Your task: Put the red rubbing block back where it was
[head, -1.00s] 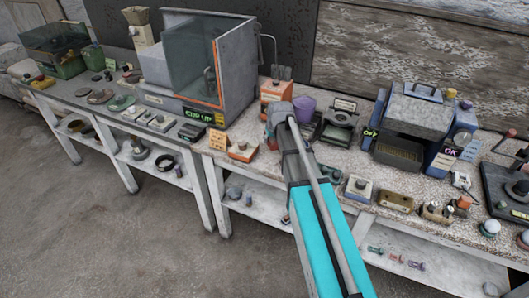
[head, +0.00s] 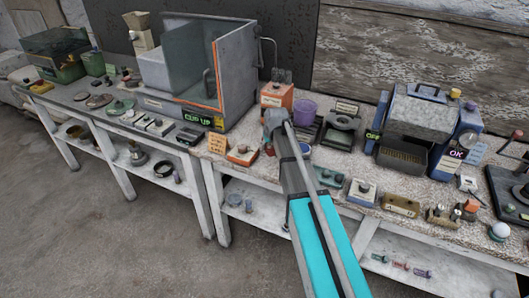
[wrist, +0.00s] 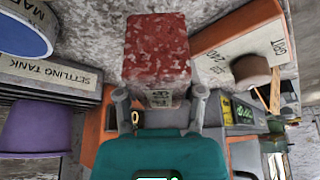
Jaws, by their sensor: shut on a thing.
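The red rubbing block (wrist: 157,48) shows in the wrist view, straight ahead of my gripper (wrist: 161,102). The fingers are shut on its near end, one on each side. In the head view my gripper (head: 271,137) is over the speckled bench, just right of the low orange holder (head: 242,154); the arm hides most of the block there. An orange tray with a pale label reading "GRIT 240" (wrist: 240,50) lies right of the block in the wrist view. I cannot tell whether the block touches the bench.
A purple cup (head: 304,108) and an orange box (head: 277,95) stand behind my gripper. The glass-fronted cabinet (head: 205,75) stands left and the blue machine (head: 418,120) right.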

